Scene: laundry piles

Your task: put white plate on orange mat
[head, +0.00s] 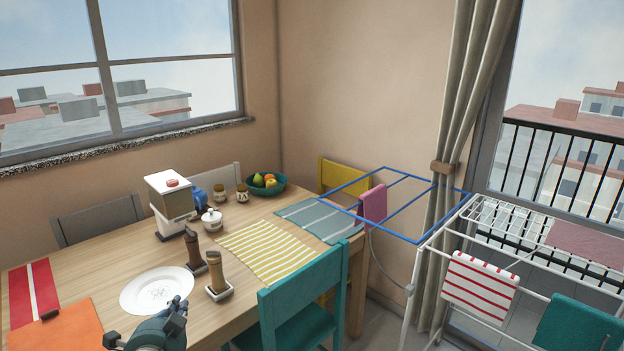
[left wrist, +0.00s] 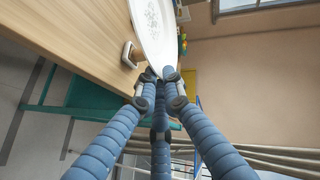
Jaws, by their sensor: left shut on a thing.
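The white plate (head: 152,291) with a faint grey pattern is at the near side of the wooden table in the head view. My left gripper (head: 176,308) is at its near right rim. In the left wrist view my left gripper (left wrist: 160,76) has its fingers closed on the rim of the plate (left wrist: 153,35). Whether the plate touches the tabletop is hard to tell. The orange mat (head: 62,328) lies at the lower left, left of the plate and apart from it, partly cut off by the frame. My right gripper is not in view.
A red mat with a white stripe (head: 22,290) lies behind the orange mat. Two wooden mills (head: 193,250) stand right of the plate. A dispenser (head: 169,203) stands farther back. A teal chair (head: 308,290) is at the near table edge. Bare tabletop (head: 95,265) lies left of the plate.

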